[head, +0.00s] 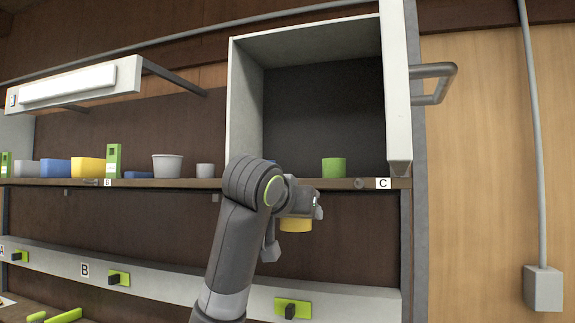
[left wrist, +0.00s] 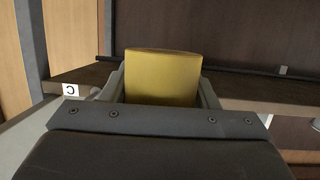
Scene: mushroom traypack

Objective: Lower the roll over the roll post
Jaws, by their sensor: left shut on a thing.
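The yellow roll (head: 296,225) is held below my left gripper (head: 300,207), in front of the shelf edge near the C label. In the left wrist view the yellow roll (left wrist: 163,76) fills the space between the two fingers, which are shut on it. Its far side and any hole through it are hidden. I cannot make out a clear roll post; my arm covers part of the scene below the shelf. My right gripper is not in view.
Bins and cups line the shelf to the left. A grey rail (head: 190,285) with green-and-black fittings runs below. A handle (head: 435,80) juts out at right.

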